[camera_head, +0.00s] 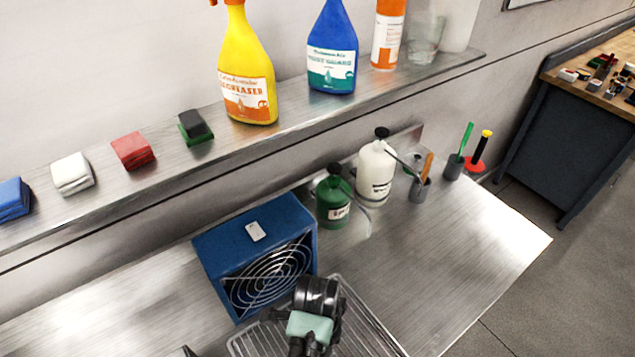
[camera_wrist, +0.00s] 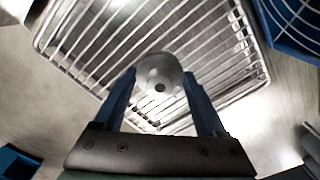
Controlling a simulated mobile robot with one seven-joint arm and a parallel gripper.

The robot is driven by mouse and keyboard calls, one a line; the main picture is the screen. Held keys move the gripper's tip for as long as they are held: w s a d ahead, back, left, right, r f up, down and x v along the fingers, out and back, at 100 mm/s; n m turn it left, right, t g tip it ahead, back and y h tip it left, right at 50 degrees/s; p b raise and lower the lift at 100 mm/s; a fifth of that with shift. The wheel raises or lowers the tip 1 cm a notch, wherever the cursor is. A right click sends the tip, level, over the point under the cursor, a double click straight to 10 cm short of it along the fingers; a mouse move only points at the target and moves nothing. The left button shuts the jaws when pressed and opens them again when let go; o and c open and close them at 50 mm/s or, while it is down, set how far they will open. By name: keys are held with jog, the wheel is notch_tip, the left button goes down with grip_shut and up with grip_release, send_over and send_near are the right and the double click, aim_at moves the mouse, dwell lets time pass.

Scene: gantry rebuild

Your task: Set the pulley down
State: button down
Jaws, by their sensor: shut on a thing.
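The pulley (camera_wrist: 160,73) is a small grey round part with a dark centre hole. My gripper (camera_wrist: 158,84) is shut on it, with a blue finger on either side. In the wrist view, the pulley is in front of a metal wire rack (camera_wrist: 219,79); I cannot tell whether it touches the wires. The wire rack also shows at the bottom of the head view (camera_head: 376,320), on the steel bench. There my own arm covers part of the rack, and I cannot make out the pulley.
A blue fan box (camera_head: 222,246) stands beside the rack. A green bottle (camera_head: 334,205), a white bottle (camera_head: 375,174) and tool cups (camera_head: 420,189) stand farther back. A shelf (camera_head: 312,103) with spray bottles and sponges runs above. The bench's right part (camera_head: 465,255) is clear.

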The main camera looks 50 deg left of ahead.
jog(key=shift+f, duration=1)
jog(key=shift+f, duration=0.1)
grip_release()
notch_tip(320, 180, up, 11)
jog(key=shift+r, duration=0.1)
jog(key=shift+r+p, duration=0.55)
jog(key=shift+p, duration=0.05)
